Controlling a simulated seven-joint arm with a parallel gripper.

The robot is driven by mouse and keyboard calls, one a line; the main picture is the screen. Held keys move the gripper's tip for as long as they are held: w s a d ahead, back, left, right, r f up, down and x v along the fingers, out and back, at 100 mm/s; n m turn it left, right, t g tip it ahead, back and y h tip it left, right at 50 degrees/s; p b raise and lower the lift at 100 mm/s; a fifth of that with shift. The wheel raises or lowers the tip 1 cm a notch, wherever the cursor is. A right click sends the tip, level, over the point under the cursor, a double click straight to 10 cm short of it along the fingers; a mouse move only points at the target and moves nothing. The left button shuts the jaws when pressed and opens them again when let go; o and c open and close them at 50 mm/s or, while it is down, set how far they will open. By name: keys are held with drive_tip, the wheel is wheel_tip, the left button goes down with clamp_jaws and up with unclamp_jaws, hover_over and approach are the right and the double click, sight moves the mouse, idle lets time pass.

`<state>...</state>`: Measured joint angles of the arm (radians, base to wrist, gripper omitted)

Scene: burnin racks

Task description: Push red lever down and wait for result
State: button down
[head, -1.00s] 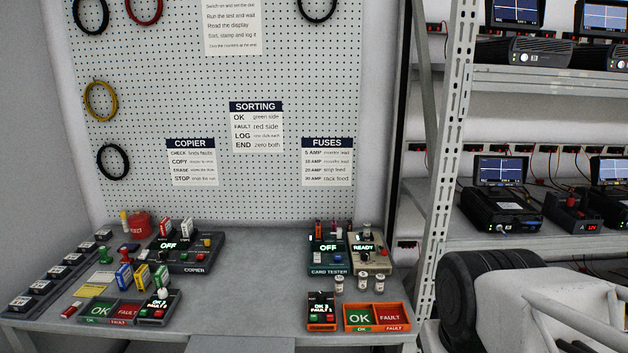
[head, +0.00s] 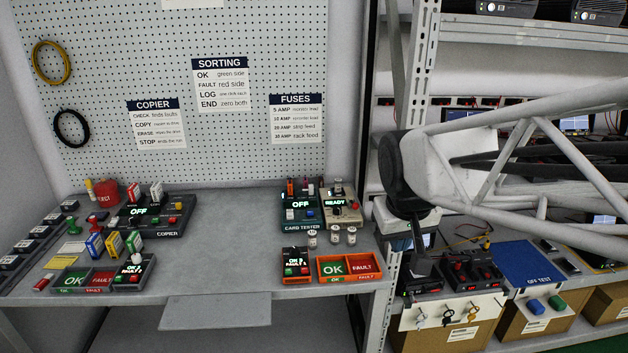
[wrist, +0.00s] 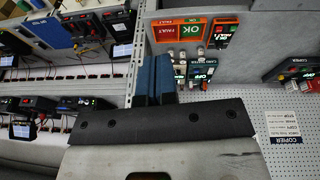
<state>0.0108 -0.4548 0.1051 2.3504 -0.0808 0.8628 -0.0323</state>
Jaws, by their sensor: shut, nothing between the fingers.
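My gripper (wrist: 154,65) shows in the wrist view as two dark blue fingers, shut and empty. In the head view my arm reaches in from the right, in front of the shelving, and its end is right of the bench, apart from the testers. The beige tester reading READY (head: 335,203) stands at the bench's back right and has a small red part on its right side. I cannot tell whether that part is the red lever. The card tester (head: 300,210), reading OFF, stands beside it. In the wrist view the fingers partly hide the beige tester.
In front of the testers stand several small fuses (head: 334,236), an orange OK/FAULT tray (head: 348,267) and a counter box (head: 297,266). The copier (head: 155,212) is at the left. A shelf upright (head: 420,75) stands between bench and shelving. The bench middle is clear.

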drive_tip(key=w+d+r+n, duration=0.1)
drive_tip(key=w, duration=1.3)
drive_tip(key=n+t+h, duration=0.2)
drive_tip(key=n, duration=0.2)
hover_over(353, 203)
drive_tip(key=w, duration=0.2)
wheel_tip(353, 203, down, 11)
drive_tip(key=shift+w+d, duration=0.1)
drive_tip(key=shift+d, duration=0.1)
drive_tip(key=shift+f, duration=0.2)
drive_tip(key=shift+s+a+f, duration=0.1)
drive_tip(key=shift+s+f, duration=0.3)
drive_tip(key=shift+f, duration=0.95)
drive_tip(key=shift+s+a+f, duration=0.1)
drive_tip(key=shift+s+f, duration=0.35)
drive_tip(key=shift+f, duration=0.9)
drive_tip(key=shift+s+f, duration=0.4)
drive_tip(key=shift+f, duration=0.95)
